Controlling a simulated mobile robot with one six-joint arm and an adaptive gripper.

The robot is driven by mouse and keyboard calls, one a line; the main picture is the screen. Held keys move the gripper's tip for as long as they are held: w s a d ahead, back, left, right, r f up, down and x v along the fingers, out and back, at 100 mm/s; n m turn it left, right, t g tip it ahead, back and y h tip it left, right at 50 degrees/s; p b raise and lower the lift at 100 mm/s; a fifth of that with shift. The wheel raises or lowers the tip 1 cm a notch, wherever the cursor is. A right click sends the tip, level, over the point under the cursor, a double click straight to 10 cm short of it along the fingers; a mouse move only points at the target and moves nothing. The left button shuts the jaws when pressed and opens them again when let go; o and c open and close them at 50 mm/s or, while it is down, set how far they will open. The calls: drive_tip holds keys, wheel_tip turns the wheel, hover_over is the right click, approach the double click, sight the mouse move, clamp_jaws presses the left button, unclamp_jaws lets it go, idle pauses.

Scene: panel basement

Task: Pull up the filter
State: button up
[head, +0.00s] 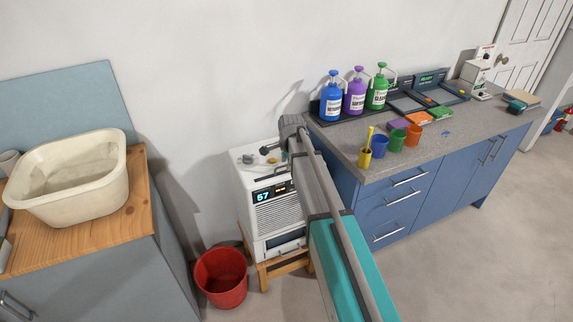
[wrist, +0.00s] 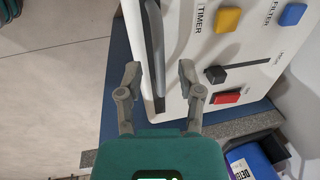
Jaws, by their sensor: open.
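In the head view my arm hides the machine's right part.
A black slider (wrist: 215,75) and red switch (wrist: 226,98) sit close to the right finger. A blue cabinet (head: 400,200) with bottles and cups stands right of the machine. A red bucket (head: 221,278) stands left of the stool. The floor in front is clear.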

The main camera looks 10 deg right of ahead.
clamp_jaws()
idle(0.5)
wheel_tip(320, 180, up, 20)
drive_tip(key=p, duration=2)
drive_tip(key=shift+w+r, duration=0.15)
drive_tip(key=c, duration=0.6)
unclamp_jaws()
drive_tip(key=shift+r, duration=0.1)
drive_tip(key=shift+c, duration=0.2)
drive_tip(key=o, duration=0.6)
drive_tip(key=shift+o, duration=0.2)
drive_tip(key=shift+f, duration=0.2)
